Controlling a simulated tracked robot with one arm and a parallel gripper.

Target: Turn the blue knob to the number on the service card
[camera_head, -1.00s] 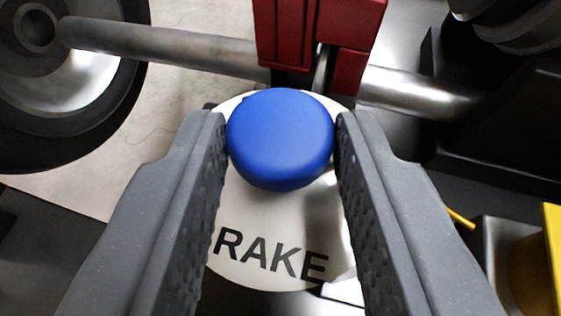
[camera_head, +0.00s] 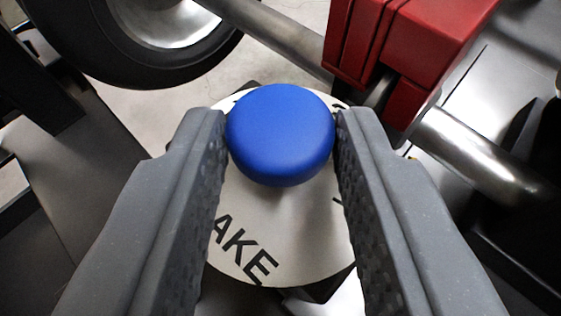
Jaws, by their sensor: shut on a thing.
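The blue knob (camera_head: 280,135) is round and smooth and sits above a white round dial plate (camera_head: 290,240). Dark letters "AKE" show on the plate at its lower left, and parts of other dark marks show at its upper and right edges. No number can be read. My gripper (camera_head: 281,132) is shut on the knob, one grey finger on its left side and one on its right. The fingers hide the plate's left and right edges. The service card is not in view.
A red brake caliper (camera_head: 405,50) and a metal axle (camera_head: 475,155) lie just beyond the knob at the upper right. A black tyre (camera_head: 130,75) is at the upper left. Pale floor (camera_head: 265,65) shows between them.

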